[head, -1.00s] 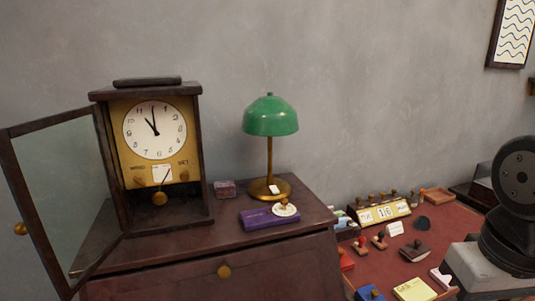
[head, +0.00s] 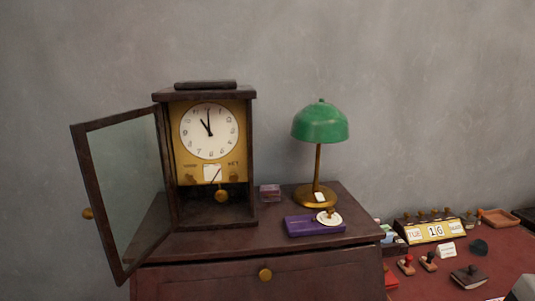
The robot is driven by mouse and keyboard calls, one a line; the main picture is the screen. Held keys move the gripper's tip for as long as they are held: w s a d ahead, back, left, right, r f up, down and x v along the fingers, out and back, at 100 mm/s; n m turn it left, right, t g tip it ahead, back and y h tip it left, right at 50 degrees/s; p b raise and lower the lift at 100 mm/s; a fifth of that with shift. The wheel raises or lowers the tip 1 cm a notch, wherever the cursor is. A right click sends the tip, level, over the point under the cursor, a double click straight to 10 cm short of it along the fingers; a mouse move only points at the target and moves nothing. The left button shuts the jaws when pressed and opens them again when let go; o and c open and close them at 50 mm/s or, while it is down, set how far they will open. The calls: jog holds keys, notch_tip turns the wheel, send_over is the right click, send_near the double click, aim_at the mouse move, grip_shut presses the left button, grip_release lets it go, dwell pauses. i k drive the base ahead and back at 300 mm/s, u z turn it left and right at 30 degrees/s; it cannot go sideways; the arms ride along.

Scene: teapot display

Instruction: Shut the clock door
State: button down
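The clock (head: 248,150) stands on top of a dark wooden cabinet, with a white dial and a brass plate inside a dark wooden case. Its glazed door (head: 120,188) is hinged at the case's left side and stands wide open, swung out to the left and toward me. A small brass knob (head: 87,213) sits on the door's outer left edge. My gripper is not in view.
The cabinet top (head: 180,250) also bears a green lamp (head: 320,124), a purple box (head: 303,227) and a small pink box (head: 270,192). A red desk (head: 428,285) with stamps and a calendar (head: 427,231) is at the right. Space left of the door looks free.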

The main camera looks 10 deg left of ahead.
aim_at(79, 132)
jog(key=z, duration=0.05)
jog(key=k, duration=1.15)
jog(key=u, duration=1.35)
jog(key=i, duration=1.25)
jog(key=z, duration=0.05)
